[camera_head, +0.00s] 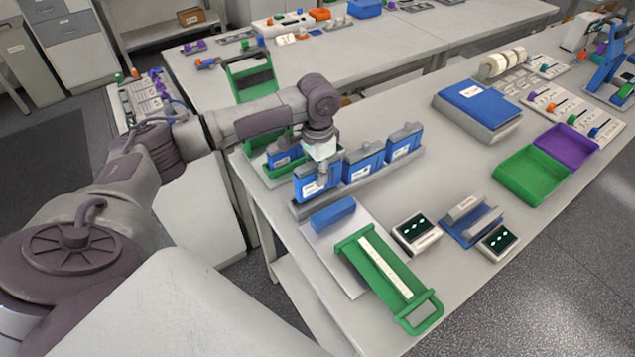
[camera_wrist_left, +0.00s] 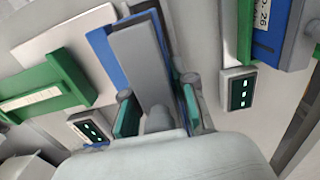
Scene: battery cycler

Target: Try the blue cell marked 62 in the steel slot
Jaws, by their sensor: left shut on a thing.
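My left gripper (camera_head: 321,165) is at the near end of a row of blue cells, fingers pointing down. It is shut on a blue cell (camera_head: 309,187) with a white label too small to read. In the left wrist view, my left gripper (camera_wrist_left: 158,105) has its fingers on either side of a blue body with a grey top (camera_wrist_left: 140,60). Two more blue cells (camera_head: 363,167) (camera_head: 403,146) stand upright beside it along a long grey rack (camera_head: 345,197). I cannot tell which holder is the steel slot. My right gripper is out of view.
A blue and grey cradle (camera_head: 470,224) stands between two small displays (camera_head: 416,233) (camera_head: 498,241). A green handled frame (camera_head: 408,287) lies at the front edge. Green (camera_head: 532,176) and purple (camera_head: 567,146) trays and a blue binder (camera_head: 477,105) are to the right. The table centre is clear.

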